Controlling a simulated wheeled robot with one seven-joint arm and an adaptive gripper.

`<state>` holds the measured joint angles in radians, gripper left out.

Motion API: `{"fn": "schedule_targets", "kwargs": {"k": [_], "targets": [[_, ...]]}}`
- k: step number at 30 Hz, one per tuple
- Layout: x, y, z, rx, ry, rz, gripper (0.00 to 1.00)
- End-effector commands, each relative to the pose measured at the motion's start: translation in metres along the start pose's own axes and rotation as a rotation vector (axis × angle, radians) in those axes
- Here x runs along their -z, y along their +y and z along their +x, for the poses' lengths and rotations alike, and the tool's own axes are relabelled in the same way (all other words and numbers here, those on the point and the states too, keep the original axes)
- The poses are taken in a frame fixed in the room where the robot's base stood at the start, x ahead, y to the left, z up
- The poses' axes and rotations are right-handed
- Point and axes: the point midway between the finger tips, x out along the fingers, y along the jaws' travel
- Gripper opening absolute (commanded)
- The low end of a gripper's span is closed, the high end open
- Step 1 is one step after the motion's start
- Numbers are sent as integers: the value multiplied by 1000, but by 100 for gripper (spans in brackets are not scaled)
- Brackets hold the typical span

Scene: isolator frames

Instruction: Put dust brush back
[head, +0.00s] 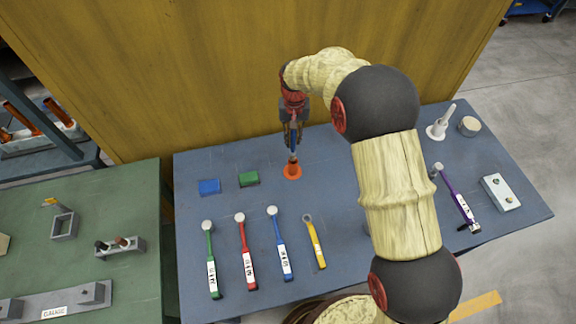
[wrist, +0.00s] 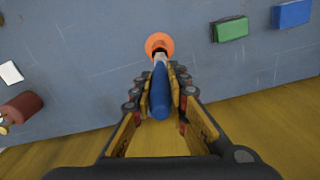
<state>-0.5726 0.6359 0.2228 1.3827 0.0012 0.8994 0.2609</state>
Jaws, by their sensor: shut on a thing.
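The dust brush (wrist: 160,92) has a blue handle and a pale metal collar. My gripper (head: 293,140) is shut on its handle, and the brush also shows in the head view (head: 293,146), roughly upright with its head down. An orange round holder (head: 292,173) stands on the blue-grey table under the brush. It also shows in the wrist view (wrist: 158,41), right at the brush's lower end. The bristles are hidden, and I cannot tell how deep they sit in the holder.
A green block (head: 249,179) and a blue block (head: 209,186) lie left of the holder. Several labelled tools, among them a yellow one (head: 315,243), lie in front. A white peg stand (head: 439,125) is at the right. A wooden wall (head: 220,70) rises close behind the table.

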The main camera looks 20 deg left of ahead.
Motion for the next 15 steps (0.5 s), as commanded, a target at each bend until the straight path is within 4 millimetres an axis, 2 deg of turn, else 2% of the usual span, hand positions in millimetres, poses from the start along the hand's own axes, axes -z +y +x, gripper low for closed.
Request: {"fn": "schedule_targets", "kwargs": {"k": [3, 6, 15], "targets": [[-2, 1, 24, -2, -6, -2, 0], [-1, 0, 40, -1, -4, -2, 0], [-2, 1, 66, -1, -5, -1, 0]]}}
